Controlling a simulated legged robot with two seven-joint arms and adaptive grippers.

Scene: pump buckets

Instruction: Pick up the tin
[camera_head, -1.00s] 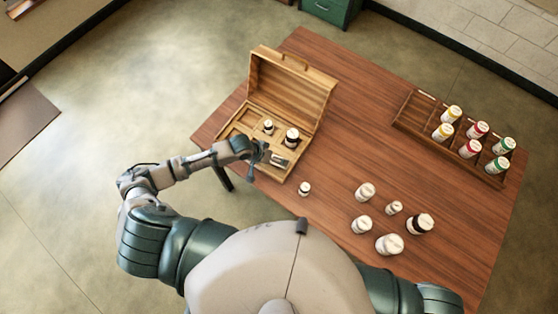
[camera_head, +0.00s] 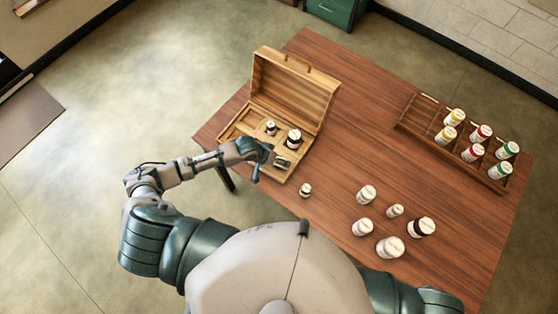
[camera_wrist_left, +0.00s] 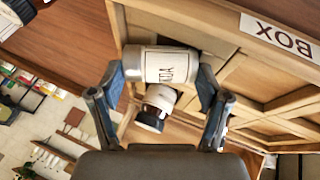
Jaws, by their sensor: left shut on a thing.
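The tin is a silver cylinder with a white label and dark lettering (camera_wrist_left: 163,67). In the left wrist view it lies sideways between my two fingers. In the head view the tin (camera_head: 282,163) is at the near right part of the open wooden box (camera_head: 283,178). My left gripper (camera_wrist_left: 160,85) is shut on the tin, with one finger at each end of it. In the head view the left gripper (camera_head: 267,161) reaches over the near edge of the box and partly hides the tin. My right gripper is not in view.
Two dark-capped bottles (camera_head: 293,138) (camera_head: 270,128) stand in the box. Several white bottles (camera_head: 390,247) stand on the table (camera_head: 350,130) to the right. A wooden rack (camera_head: 408,118) with yellow, red and green labelled jars is at the far right. Table between box and rack is clear.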

